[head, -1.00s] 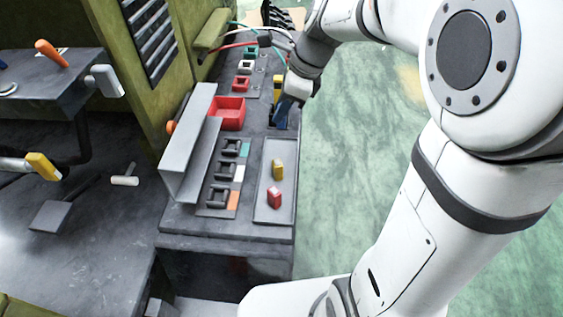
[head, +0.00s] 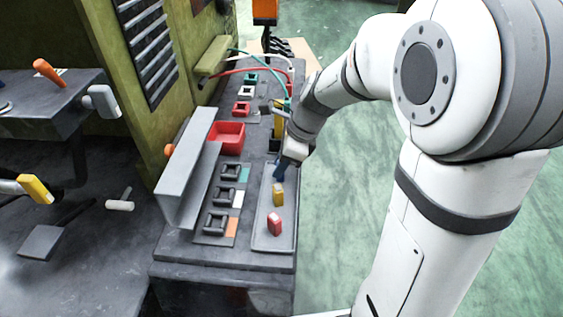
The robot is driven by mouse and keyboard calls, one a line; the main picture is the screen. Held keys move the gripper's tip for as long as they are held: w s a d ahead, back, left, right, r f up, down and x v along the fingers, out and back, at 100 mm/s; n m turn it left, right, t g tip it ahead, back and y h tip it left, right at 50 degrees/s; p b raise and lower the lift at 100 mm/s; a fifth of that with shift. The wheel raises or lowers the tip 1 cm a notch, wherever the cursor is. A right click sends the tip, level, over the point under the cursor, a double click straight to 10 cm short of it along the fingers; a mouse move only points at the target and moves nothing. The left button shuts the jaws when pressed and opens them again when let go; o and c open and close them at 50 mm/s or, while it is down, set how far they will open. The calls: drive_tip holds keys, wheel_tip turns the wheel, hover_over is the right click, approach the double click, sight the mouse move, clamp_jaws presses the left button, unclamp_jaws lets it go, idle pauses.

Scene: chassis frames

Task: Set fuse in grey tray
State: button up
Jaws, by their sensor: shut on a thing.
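The grey tray (head: 262,216) is a long shallow tray on the near right of the bench in the head view. A yellow fuse (head: 278,195) and a red fuse (head: 275,224) are in it. My gripper (head: 281,168) is over the tray's far end, pointing down, shut on a dark blue piece that looks like a fuse (head: 279,174). The arm's wrist hides part of it. I cannot tell whether the blue piece touches the tray floor.
Black sockets (head: 222,197) with coloured labels line the tray's left. A grey angled bracket (head: 183,180) and red bin (head: 227,138) stand farther left. A yellow-and-black part (head: 278,122) is behind my gripper. Coloured wires (head: 250,70) cross the bench's far end.

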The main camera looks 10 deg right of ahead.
drive_tip(key=o, duration=1)
drive_tip(key=shift+c, duration=0.2)
drive_tip(key=p+v, duration=0.3)
drive_tip(key=v, duration=0.9)
drive_tip(key=s+d+f+n+h, duration=0.2)
drive_tip(key=s+n, duration=0.5)
drive_tip(key=n, duration=0.3)
drive_tip(key=s+d+f+n+t+h, duration=0.1)
drive_tip(key=s+d+f+n+h, duration=0.1)
drive_tip(key=s+n, duration=0.5)
drive_tip(key=f+n, duration=0.1)
drive_tip(key=n, duration=0.2)
drive_tip(key=shift+s+d, duration=0.2)
drive_tip(key=shift+d, duration=0.2)
